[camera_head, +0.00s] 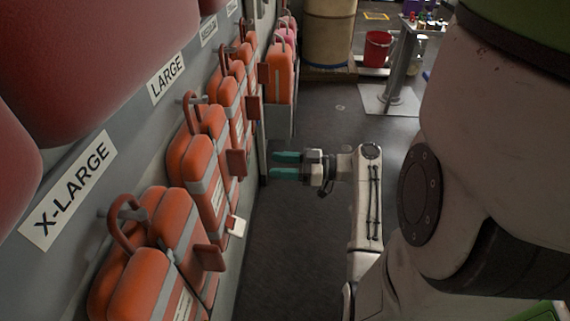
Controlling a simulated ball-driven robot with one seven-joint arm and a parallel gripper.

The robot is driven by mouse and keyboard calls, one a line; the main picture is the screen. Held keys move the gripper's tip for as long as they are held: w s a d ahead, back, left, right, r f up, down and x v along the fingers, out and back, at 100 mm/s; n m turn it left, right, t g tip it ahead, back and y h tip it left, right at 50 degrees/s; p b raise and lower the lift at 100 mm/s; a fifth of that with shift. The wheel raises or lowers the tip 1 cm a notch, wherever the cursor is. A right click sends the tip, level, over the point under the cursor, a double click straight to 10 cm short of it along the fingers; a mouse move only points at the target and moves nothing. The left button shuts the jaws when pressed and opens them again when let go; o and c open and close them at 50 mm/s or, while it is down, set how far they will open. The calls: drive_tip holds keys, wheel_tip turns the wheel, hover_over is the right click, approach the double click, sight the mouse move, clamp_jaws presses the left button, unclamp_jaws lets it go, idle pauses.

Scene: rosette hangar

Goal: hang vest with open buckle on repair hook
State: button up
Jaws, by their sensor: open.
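Several orange life vests hang by loops from hooks along the wall on the left. The nearest vest (139,258) hangs by the X-LARGE label (68,190), with grey straps and a small white piece (236,226) near its right side. Another orange vest (197,170) hangs behind it, by the LARGE label (166,77). Farther vests (279,72) hang toward the back. My gripper (273,165), with teal fingers, is open and empty, pointing left toward the wall, apart from the vests. I cannot tell which vest has an open buckle, or which hook is the repair hook.
Large dark red rounded shapes (75,45) bulge from the upper left wall. A tan barrel (329,32), a red bucket (377,48) and a grey metal stand (399,65) are at the back. The dark floor (310,130) between is clear.

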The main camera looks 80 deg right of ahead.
sight(246, 162)
drive_tip(key=w, duration=0.9)
drive_tip(key=shift+a, duration=0.45)
drive_tip(key=shift+w, duration=0.1)
drive_tip(key=shift+c, duration=0.3)
clamp_jaws()
drive_tip(key=shift+r, duration=0.3)
